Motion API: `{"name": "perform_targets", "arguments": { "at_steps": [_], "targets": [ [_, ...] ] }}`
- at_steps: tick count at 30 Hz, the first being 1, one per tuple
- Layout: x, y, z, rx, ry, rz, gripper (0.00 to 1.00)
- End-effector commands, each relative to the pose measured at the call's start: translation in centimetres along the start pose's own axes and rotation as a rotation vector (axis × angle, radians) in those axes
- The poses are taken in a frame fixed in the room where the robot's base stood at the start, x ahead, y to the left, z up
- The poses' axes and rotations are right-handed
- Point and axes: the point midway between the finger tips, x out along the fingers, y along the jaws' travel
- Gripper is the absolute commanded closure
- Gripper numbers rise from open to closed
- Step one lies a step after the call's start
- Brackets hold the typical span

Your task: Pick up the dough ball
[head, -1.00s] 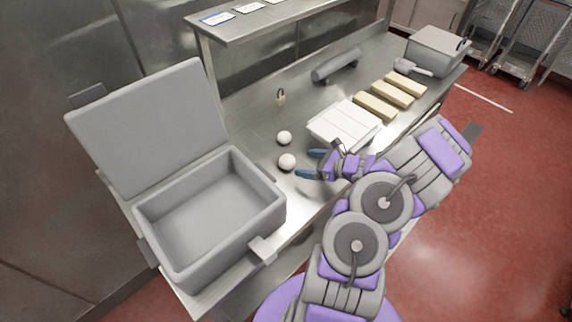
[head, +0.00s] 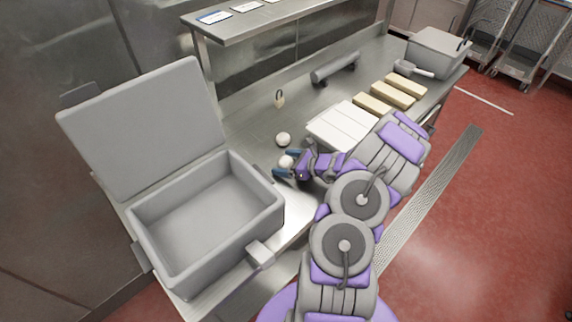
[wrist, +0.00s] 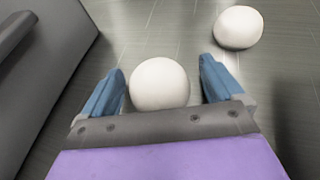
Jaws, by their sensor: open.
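Two white dough balls lie on the steel counter. The nearer dough ball (head: 286,162) sits between the two blue fingers of my gripper (head: 283,165). In the wrist view this near ball (wrist: 159,84) lies between the open fingertips (wrist: 160,88), with a small gap visible on each side. The farther dough ball (head: 283,139) lies just beyond, and in the wrist view it shows at the upper right (wrist: 238,27), outside the fingers. My gripper is open, and part of the near ball is hidden behind it.
An open grey bin (head: 206,262) with a raised lid (head: 145,125) stands left of my gripper. A white tray (head: 342,124), yellow blocks (head: 398,92), a grey roller (head: 335,67) and a small padlock-shaped item (head: 279,99) are on the counter (head: 250,122).

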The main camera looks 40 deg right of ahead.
Motion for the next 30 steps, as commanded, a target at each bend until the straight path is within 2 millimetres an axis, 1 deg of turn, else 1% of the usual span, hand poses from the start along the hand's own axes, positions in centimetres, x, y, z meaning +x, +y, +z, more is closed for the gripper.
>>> {"name": "perform_targets", "arguments": {
  "at_steps": [2, 20, 30],
  "targets": [
    [-0.02, 0.02, 0.02, 0.000, 0.000, 0.000, 0.06],
    [-0.02, 0.12, 0.06, 0.000, 0.001, 0.000, 0.62],
    [-0.15, 0.09, 0.35, -0.001, 0.000, 0.000, 0.64]
  ]
}}
